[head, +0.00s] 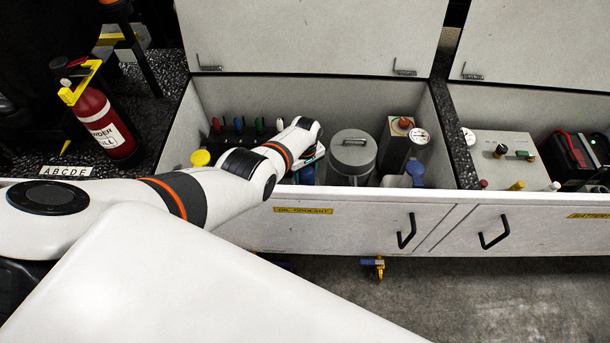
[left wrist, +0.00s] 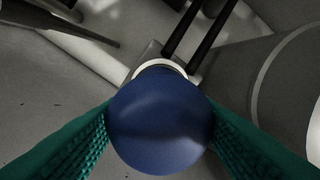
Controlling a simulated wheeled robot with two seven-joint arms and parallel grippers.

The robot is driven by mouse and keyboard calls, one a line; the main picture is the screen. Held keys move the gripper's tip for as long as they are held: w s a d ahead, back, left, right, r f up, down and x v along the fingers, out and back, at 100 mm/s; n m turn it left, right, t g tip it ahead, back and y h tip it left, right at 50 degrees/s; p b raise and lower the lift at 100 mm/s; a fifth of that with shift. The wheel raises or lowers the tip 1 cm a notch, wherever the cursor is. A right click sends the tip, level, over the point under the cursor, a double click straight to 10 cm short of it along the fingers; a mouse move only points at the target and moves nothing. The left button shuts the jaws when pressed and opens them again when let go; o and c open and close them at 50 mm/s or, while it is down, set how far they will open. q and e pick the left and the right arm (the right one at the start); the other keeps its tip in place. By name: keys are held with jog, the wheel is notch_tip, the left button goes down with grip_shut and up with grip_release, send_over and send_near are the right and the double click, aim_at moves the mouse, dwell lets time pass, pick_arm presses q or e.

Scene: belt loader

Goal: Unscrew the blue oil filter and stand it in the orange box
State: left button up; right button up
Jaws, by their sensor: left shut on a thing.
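The blue oil filter (left wrist: 160,122) fills the middle of the left wrist view, seen end-on with its rounded end toward the camera. My left gripper (left wrist: 158,132) is shut on it, with a green ribbed finger at each side. A pale ring (left wrist: 160,68) shows behind the filter, in front of a grey block; I cannot tell whether filter and mount still touch. In the head view my left gripper (head: 311,160) reaches into the open oil and coolant bay, and a bit of blue (head: 307,175) shows below it. I make out no orange box. My right gripper is not in view.
A grey lidded canister (head: 352,152) stands close right of the gripper. Beyond it are a gauge (head: 419,136) and a blue-capped part (head: 415,170). A yellow cap (head: 200,158) lies left. The bay's front wall (head: 345,192) runs below the arm. A red extinguisher (head: 105,120) stands far left.

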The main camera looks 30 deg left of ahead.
pick_arm(q)
jog(key=n, duration=0.6)
jog(key=shift+w+r, duration=0.1)
jog(key=n, duration=0.4)
jog(key=shift+n, duration=0.3)
jog(key=n, duration=0.6)
jog(key=shift+a, duration=0.1)
jog(key=n, duration=0.5)
jog(key=shift+b, duration=0.3)
